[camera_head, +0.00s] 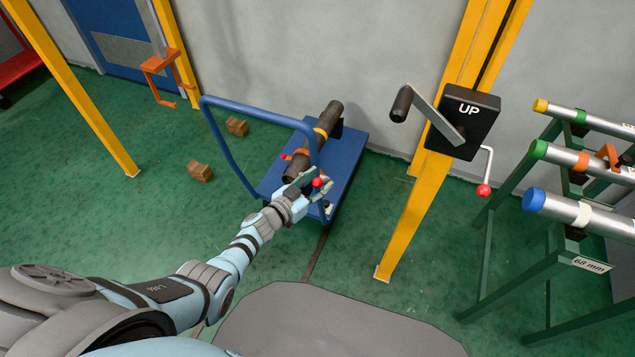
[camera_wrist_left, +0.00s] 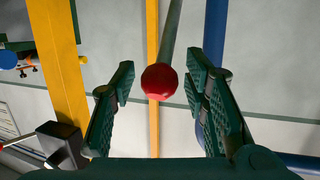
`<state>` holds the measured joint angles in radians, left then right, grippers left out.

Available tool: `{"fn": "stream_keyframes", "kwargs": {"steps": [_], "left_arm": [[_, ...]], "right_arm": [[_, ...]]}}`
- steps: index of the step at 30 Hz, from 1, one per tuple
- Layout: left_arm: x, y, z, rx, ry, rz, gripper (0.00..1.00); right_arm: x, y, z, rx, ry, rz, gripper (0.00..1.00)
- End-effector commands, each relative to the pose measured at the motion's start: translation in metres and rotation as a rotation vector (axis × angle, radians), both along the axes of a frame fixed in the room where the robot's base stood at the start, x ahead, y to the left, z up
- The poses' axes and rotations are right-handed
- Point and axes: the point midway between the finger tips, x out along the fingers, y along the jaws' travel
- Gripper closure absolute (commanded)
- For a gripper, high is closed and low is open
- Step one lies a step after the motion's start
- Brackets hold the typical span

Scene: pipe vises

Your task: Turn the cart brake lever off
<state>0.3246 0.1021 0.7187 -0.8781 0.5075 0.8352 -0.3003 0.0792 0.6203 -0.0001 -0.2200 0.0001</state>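The blue cart (camera_head: 338,178) stands on the green floor in the middle of the head view, with a dark pipe on it. The brake lever's red ball (camera_head: 317,183) shows at the cart's near end, by its blue push handle. In the left wrist view the red ball (camera_wrist_left: 159,82) sits on a grey rod, between the two fingers in the picture. My left gripper (camera_wrist_left: 161,72) is open, with a visible gap on each side of the ball. It also shows in the head view (camera_head: 316,179), beside the ball. My right gripper is not in view.
A yellow post (camera_head: 420,200) carries a black UP box (camera_head: 464,124) with a crank and a red-tipped handle, right of the cart. A green pipe rack (camera_head: 560,275) stands at the right. Two wooden blocks (camera_head: 200,172) lie left of the cart. Floor between them is clear.

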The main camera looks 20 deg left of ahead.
Motion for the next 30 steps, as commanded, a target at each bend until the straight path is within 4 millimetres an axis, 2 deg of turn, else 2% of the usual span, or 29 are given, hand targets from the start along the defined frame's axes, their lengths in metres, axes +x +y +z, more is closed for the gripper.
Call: {"fn": "stream_keyframes", "kwargs": {"steps": [11, 16, 21, 24, 30], "left_arm": [[-0.006, 0.002, -0.001, 0.000, 0.003, 0.000, 0.54], [-0.031, 0.011, 0.005, 0.003, 0.001, -0.001, 0.54], [-0.077, 0.027, 0.014, 0.004, 0.004, 0.000, 0.54], [-0.097, 0.035, 0.019, 0.002, 0.003, 0.001, 0.54], [-0.112, 0.040, 0.024, 0.001, 0.002, 0.000, 0.54]], "right_arm": [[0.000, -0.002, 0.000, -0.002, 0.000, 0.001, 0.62], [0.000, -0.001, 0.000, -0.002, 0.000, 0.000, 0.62], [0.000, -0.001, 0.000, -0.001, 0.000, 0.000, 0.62], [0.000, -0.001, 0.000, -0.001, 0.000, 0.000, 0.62], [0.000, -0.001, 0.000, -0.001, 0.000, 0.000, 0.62]]}}
